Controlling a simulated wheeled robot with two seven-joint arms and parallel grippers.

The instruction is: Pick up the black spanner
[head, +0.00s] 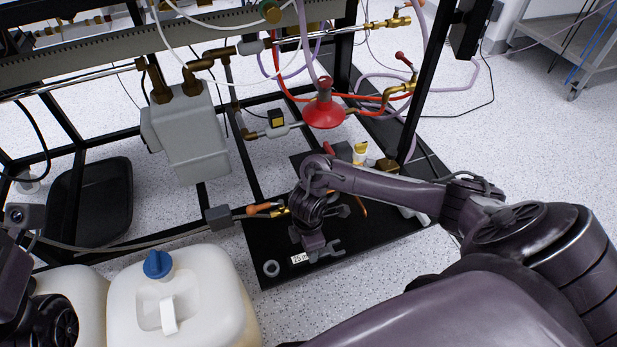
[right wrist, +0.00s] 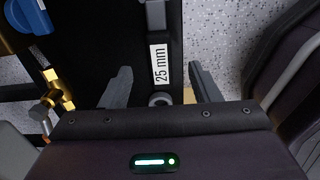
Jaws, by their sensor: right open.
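A spanner with a black handle and grey ends (head: 271,268) lies on the black board at the rig's foot. A white "25 mm" label sits on its handle. In the right wrist view its ring end (right wrist: 160,99) shows between my fingers, and its other grey end is at the top edge. My right gripper (head: 314,243) hangs over the spanner, partly hiding it. In the right wrist view this gripper (right wrist: 160,68) is open, with one finger on each side of the label, apart from it. Part of my left arm shows at lower left; its gripper is out of view.
The black board (head: 270,240) lies under a black frame with pipes, hoses and a red funnel-shaped part (head: 323,112). A brass fitting with an orange part (head: 262,209) is close left of my right gripper. A white jerrycan (head: 215,290) stands at front left.

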